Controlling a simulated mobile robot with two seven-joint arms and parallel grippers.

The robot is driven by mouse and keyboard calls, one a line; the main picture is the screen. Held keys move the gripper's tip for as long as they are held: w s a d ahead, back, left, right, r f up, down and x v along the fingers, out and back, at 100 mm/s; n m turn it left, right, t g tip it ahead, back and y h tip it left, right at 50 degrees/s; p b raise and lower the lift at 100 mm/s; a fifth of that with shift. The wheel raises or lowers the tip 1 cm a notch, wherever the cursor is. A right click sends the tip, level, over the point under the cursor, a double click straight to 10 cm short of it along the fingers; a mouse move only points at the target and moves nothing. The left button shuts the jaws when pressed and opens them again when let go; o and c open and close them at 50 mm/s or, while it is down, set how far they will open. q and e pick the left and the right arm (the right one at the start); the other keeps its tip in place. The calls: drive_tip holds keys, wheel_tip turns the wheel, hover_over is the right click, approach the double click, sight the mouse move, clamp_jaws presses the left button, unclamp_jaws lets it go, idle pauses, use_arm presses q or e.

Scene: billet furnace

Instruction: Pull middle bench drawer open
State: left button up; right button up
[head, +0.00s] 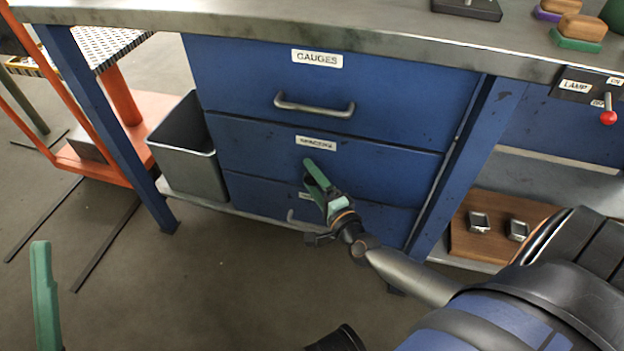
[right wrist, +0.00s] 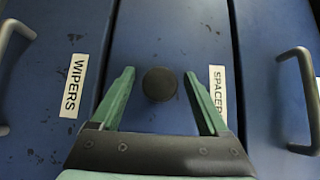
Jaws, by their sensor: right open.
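The middle bench drawer (head: 390,165) is blue, labelled SPACERS, and sits closed between the GAUGES drawer (head: 230,75) and the WIPERS drawer (head: 250,192). In the right wrist view, a dark round knob (right wrist: 160,85) stands on the middle drawer's front. My right gripper (head: 313,180) is open in front of that drawer. In the wrist view its green fingers (right wrist: 159,74) lie on either side of the knob, with visible gaps. In the head view the gripper hides the knob. One green finger of my left gripper (head: 45,295) shows at lower left; its jaw opening cannot be seen.
The GAUGES drawer has a bar handle (head: 314,107); the WIPERS handle (head: 300,219) is partly hidden. A grey bin (head: 180,160) stands left of the drawers. A lamp switch panel (head: 590,88) is at right. The floor in front is clear.

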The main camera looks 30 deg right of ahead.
clamp_jaws()
idle(0.7)
idle(0.8)
